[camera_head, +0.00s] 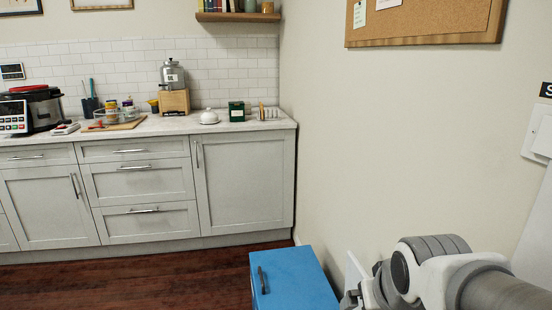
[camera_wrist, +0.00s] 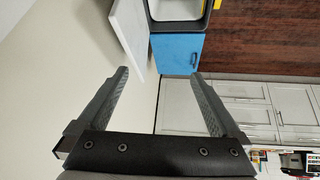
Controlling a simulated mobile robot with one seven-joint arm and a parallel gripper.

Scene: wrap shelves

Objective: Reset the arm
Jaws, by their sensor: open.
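My gripper (camera_wrist: 160,92) shows in the wrist view with its two dark fingers spread apart and nothing between them. The wrist view is turned, with the floor and a blue cabinet toward the top and the kitchen cabinets at the lower right. In the head view my arm reaches in at the lower right, beside the wall and the blue cabinet (camera_head: 290,280). The gripper fingers cannot be made out in that view.
A counter (camera_head: 160,126) along the back wall holds a cooker (camera_head: 42,107), a grey canister on a wooden stand, a dark green box (camera_head: 236,111) and small items. A corkboard (camera_head: 430,20) hangs on the right wall. The wooden floor (camera_head: 150,285) before the cabinets is clear.

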